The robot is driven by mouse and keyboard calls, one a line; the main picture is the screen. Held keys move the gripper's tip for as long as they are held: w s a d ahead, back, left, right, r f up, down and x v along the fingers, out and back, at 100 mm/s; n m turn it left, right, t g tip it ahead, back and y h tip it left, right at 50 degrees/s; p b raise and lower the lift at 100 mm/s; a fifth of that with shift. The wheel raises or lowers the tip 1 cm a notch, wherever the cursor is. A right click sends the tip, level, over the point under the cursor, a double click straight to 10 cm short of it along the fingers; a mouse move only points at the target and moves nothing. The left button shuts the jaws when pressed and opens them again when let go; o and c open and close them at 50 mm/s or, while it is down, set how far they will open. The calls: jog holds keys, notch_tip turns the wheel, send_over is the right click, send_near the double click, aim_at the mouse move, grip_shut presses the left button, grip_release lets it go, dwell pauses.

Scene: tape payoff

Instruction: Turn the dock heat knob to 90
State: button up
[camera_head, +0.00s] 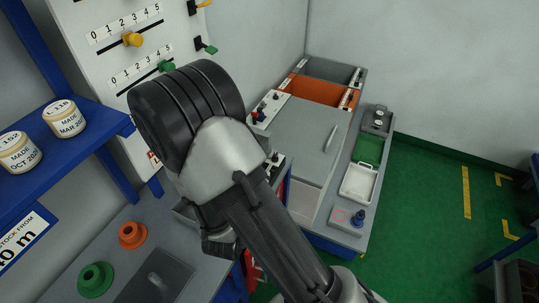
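I cannot tell for sure which control is the dock heat knob, and no 90 mark is readable. A blue knob (358,217) stands on a grey block at the near right end of the bench, beside a faint red ring (339,215). A small panel (270,105) with red and dark controls sits left of the grey lid. My arm fills the middle of the view, with its black joint up near the wall board. I cannot make out my gripper's fingers; the arm hides part of the bench behind it.
The wall board (88,22) has yellow and green sliders on number scales. A blue shelf (85,137) with labelled rolls is at left. Orange (132,235) and green (95,279) spools sit on the grey table. A white tray (359,183) lies beyond the blue knob. Green floor at right is open.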

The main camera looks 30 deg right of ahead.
aim_at(274, 157)
jog(key=b+x, duration=0.2)
jog(key=x, duration=1.4)
jog(key=shift+w+d+f+b, duration=0.2)
jog(key=shift+f+b, duration=0.1)
jog(key=shift+f, duration=0.05)
grip_shut()
